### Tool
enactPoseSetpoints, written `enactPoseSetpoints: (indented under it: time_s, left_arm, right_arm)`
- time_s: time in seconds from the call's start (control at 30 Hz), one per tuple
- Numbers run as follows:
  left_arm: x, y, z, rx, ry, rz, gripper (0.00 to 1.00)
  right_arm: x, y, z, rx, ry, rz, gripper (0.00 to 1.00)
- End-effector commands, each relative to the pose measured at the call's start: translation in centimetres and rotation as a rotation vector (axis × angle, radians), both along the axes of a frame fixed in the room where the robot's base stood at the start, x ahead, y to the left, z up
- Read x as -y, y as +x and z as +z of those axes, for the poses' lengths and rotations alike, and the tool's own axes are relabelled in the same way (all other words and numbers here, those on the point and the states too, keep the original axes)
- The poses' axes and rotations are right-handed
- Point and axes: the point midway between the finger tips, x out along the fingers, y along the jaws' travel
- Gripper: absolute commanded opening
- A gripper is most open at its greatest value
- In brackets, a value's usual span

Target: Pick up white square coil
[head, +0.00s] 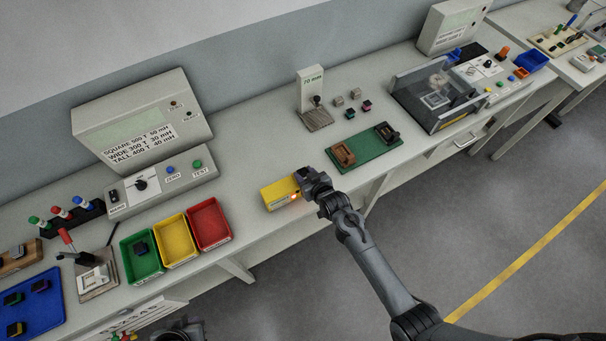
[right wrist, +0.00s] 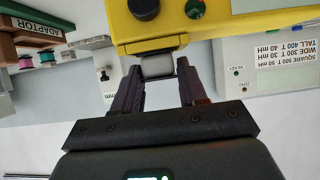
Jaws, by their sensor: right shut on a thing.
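My right gripper (head: 308,184) is at the right end of a yellow box (head: 280,194) near the table's front edge. In the right wrist view my right gripper (right wrist: 158,78) is shut on a small pale grey-white block, which looks like the white square coil (right wrist: 158,67). The block sits right at the edge of the yellow box (right wrist: 150,25); whether they touch is unclear. In the head view the gripper hides the block. A dark part of my left arm shows at the bottom edge, its fingers not clear.
Green (head: 142,258), yellow (head: 177,240) and red (head: 208,224) trays stand left of the yellow box. A green board (head: 366,149) with brown and black pieces lies to its right. A grey meter (head: 140,122) stands behind. Small pale blocks (head: 338,100) lie at the back.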

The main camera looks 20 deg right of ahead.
Motion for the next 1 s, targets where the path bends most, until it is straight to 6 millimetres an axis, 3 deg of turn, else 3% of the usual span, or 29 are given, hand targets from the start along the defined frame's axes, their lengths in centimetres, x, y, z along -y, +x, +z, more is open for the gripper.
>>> enactPoseSetpoints:
  time_s: [0.37, 0.63, 1.0]
  left_arm:
    - [0.2, 0.0, 0.0, 0.0, -0.009, 0.006, 0.0]
    - [0.3, 0.0, -0.3, 0.0, -0.014, 0.009, 0.0]
    - [0.2, 0.0, -1.7, 0.0, -0.007, 0.005, 0.0]
  right_arm:
    - [0.0, 0.0, 0.7, 0.0, 0.0, 0.0, 0.12]
    - [0.0, 0.0, 4.4, 0.004, -0.002, 0.001, 0.12]
    - [7.2, 2.7, 8.5, 0.005, -0.005, -0.002, 0.12]
